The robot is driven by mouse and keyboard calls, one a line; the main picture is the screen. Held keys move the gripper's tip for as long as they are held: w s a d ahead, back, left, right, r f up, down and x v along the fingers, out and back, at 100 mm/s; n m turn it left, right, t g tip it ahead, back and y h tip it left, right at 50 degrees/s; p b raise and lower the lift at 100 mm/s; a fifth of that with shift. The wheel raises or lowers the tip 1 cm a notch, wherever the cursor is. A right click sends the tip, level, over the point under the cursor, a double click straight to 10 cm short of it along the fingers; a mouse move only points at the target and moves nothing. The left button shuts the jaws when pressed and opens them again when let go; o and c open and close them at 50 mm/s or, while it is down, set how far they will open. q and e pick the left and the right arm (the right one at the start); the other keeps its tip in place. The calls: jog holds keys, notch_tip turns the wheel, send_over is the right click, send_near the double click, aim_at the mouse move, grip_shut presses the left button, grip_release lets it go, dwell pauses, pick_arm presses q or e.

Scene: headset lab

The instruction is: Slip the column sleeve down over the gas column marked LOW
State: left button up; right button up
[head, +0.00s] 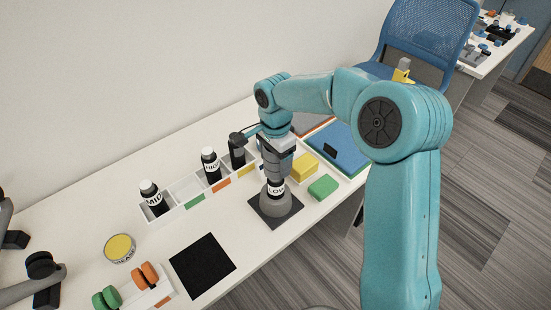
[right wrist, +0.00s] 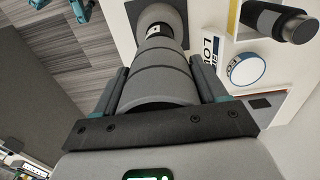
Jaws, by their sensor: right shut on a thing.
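My right gripper (head: 277,158) points straight down at the back middle of the table. It is shut on the grey, dark-banded column sleeve (head: 277,173), which also shows between the fingers in the right wrist view (right wrist: 158,72). The sleeve is upright and in line with the gas column (head: 276,190), whose white LOW label shows just below it. The column stands on a flared grey base on a dark square mat (head: 291,215). The sleeve hides the column's top, so I cannot tell how far it sits over it.
A white rack (head: 196,200) left of the column holds dark bottles marked MID (head: 153,201) and HIGH (head: 212,170). Yellow (head: 305,167) and green (head: 323,187) blocks lie close on the right. A black mat (head: 203,265) and a yellow-topped tin (head: 119,248) lie front left.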

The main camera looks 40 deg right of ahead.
aim_at(276, 183)
jog(key=shift+f, duration=0.1)
jog(key=shift+f+b, duration=0.35)
jog(key=shift+b, duration=0.05)
jog(key=shift+f+b, duration=3.75)
jog(key=shift+f, duration=0.85)
jog(key=o, duration=1.1)
notch_tip(276, 183, up, 16)
jog(key=p, duration=0.1)
jog(key=shift+r, duration=0.2)
jog(key=shift+s, duration=0.2)
